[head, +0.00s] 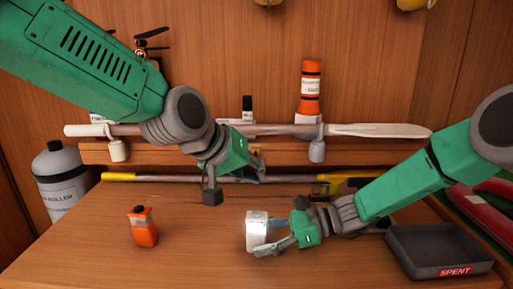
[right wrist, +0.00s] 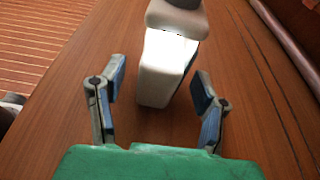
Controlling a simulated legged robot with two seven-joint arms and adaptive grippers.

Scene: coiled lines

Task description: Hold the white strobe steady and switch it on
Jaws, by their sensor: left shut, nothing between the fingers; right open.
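The white strobe (head: 256,238) stands on the wooden bench near the middle, and its upper part looks very bright. In the right wrist view the strobe (right wrist: 165,68) is a pale block with a bright white face and a greyer top. My right gripper (head: 270,235) is open, low over the bench on the strobe's right. In the right wrist view its fingers (right wrist: 156,85) are spread to either side of the strobe's near end, with gaps visible. My left gripper (head: 212,197) is shut and empty, pointing down, above and left of the strobe.
An orange lighter-like item (head: 143,228) stands on the bench at left. A dark tray marked SPENT (head: 437,262) is at right, under my right arm. Poles (head: 270,130) and an orange canister (head: 310,92) are at the back. A grey cylinder (head: 62,178) stands at far left.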

